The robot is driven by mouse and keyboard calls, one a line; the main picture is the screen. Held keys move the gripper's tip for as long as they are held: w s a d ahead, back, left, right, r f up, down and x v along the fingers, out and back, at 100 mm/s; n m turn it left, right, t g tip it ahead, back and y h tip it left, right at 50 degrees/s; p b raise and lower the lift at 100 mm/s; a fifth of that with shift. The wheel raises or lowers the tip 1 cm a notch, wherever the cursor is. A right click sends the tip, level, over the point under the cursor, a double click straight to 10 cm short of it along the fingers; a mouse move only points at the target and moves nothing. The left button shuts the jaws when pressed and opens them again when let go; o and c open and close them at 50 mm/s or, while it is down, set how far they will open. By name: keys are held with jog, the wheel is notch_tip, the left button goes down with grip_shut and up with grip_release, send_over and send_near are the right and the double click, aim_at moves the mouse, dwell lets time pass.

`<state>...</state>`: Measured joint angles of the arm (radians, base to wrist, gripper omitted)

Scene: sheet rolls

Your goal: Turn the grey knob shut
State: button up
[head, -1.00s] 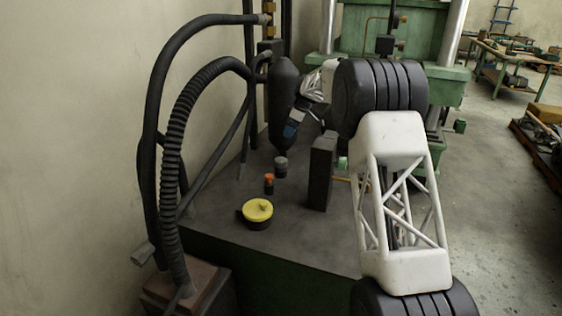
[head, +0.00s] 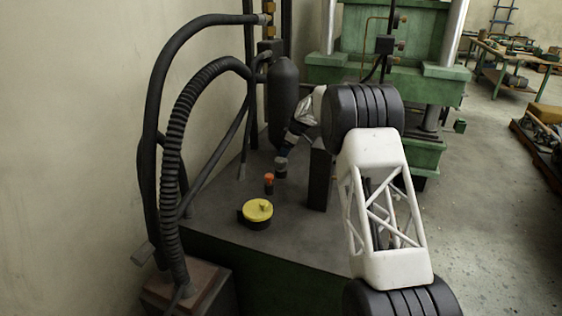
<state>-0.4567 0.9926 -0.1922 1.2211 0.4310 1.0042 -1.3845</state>
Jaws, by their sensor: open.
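The grey knob (head: 281,170) stands on the dark top of the green machine base, behind and right of the small orange-topped knob. My gripper (head: 284,154) reaches down from the upper right, with its tips right at the top of the grey knob. The gripper is open. It is small in the picture and partly overlaps the knob's top, so I cannot tell whether the fingers touch it or straddle it.
An orange-topped knob (head: 269,183) and a yellow-capped round fitting (head: 257,212) stand in front. A dark upright block (head: 319,178) is close on the right. A black cylinder (head: 283,95) stands behind, and thick black hoses (head: 170,150) arch on the left.

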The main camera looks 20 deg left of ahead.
aim_at(281, 160)
jog(key=shift+x, duration=3.7)
jog(key=shift+c, duration=0.3)
jog(key=c, duration=0.9)
jog(key=shift+o, duration=0.2)
